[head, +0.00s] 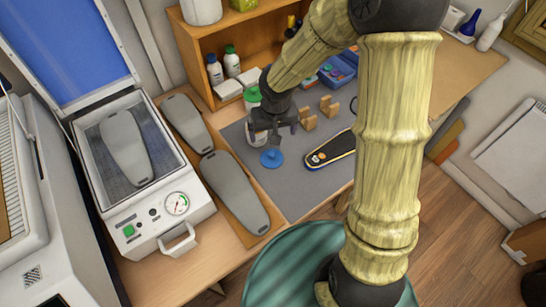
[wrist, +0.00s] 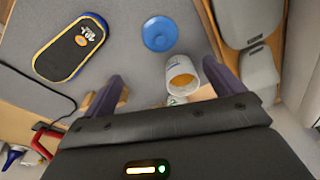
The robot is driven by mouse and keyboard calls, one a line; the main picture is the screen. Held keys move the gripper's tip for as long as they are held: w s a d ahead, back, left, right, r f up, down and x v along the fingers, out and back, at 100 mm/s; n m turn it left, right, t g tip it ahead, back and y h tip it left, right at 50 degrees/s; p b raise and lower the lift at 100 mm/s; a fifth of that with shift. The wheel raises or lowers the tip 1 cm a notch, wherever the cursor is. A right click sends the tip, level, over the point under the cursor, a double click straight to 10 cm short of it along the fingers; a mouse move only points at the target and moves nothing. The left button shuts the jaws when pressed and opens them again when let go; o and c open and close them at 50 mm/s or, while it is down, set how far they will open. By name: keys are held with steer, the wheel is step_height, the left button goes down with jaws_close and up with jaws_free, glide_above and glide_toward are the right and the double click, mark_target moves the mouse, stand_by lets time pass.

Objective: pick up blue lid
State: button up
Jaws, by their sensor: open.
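The blue lid (head: 271,158) is a round disc with a small raised knob, lying flat on the grey mat (head: 300,188). It also shows whole in the wrist view (wrist: 160,33), near the top middle. My gripper (head: 273,131) is open and empty, with its fingers apart above the mat. In the wrist view its two fingers (wrist: 163,73) stand on either side, and the lid lies beyond their tips, not between them. An open white jar (wrist: 183,76) with orange contents stands close to the right finger. In the head view my gripper partly hides this jar.
A dark insole with a yellow edge (head: 331,149) lies right of the lid. Small wooden blocks (head: 308,119) and a green-lidded container (head: 252,95) stand behind. Grey insole forms (head: 234,188) and a press (head: 148,215) are at left. The mat before the lid is clear.

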glide_above(272, 154)
step_height(272, 154, down, 8)
steer(key=shift+r, duration=0.2)
steer(key=shift+s, duration=0.1)
step_height(272, 154, down, 5)
steer(key=shift+f+b, duration=0.15)
steer(key=shift+b, duration=0.2)
steer(key=shift+c, duration=0.2)
steer(key=c, duration=1)
